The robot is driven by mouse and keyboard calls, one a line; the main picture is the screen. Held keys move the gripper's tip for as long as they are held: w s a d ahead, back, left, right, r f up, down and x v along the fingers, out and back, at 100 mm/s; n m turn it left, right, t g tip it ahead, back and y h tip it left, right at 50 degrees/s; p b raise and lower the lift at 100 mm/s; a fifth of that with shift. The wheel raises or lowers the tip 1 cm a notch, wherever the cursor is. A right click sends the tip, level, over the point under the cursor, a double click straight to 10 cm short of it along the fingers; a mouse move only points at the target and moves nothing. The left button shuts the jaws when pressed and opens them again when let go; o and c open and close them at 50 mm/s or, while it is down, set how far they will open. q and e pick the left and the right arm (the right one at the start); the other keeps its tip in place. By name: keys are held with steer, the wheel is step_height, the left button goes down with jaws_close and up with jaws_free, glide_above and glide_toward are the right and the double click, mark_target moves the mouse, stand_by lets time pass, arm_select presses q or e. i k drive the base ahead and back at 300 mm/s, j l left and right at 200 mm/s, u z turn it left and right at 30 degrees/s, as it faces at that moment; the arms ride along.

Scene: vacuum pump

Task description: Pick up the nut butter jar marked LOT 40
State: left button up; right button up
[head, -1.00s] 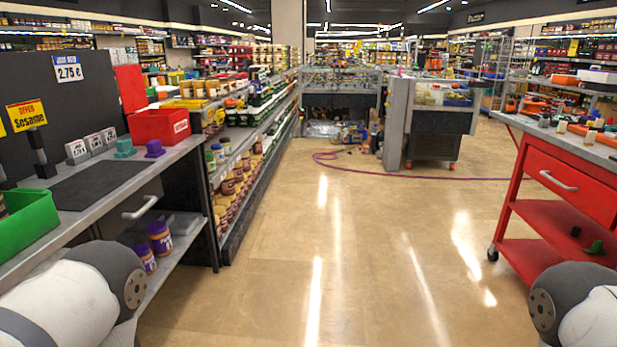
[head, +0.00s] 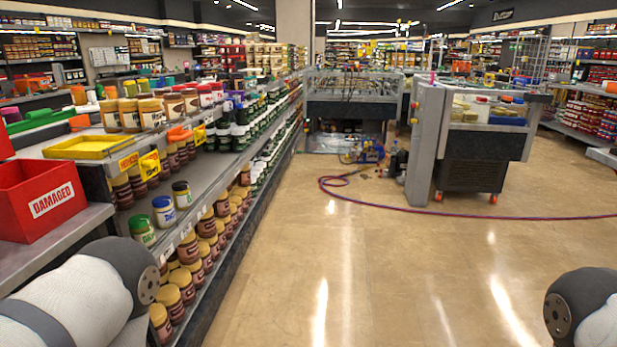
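Several nut butter jars stand on the shelf unit at the left. Brown jars with tan lids (head: 207,227) fill the lower shelf in rows. Three other jars stand apart at the near end of the middle shelf: one with a green lid (head: 142,230), one with a blue lid (head: 164,211) and one with a dark lid (head: 181,194). More jars (head: 130,114) stand on the top shelf. I cannot read LOT 40 on any jar. My arm links show at the lower left and lower right corners, but neither gripper is in view.
A red bin marked DAMAGED (head: 41,199) sits on the counter at the left, near a yellow tray (head: 94,147). A purple hose (head: 400,208) lies across the floor before a grey counter (head: 430,140). The central aisle floor (head: 380,270) is clear.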

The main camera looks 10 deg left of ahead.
mark_target(174, 103)
steer(key=i, duration=1.25)
steer(key=i+u, duration=0.1)
steer(key=i, duration=1.1)
steer(key=l, duration=0.05)
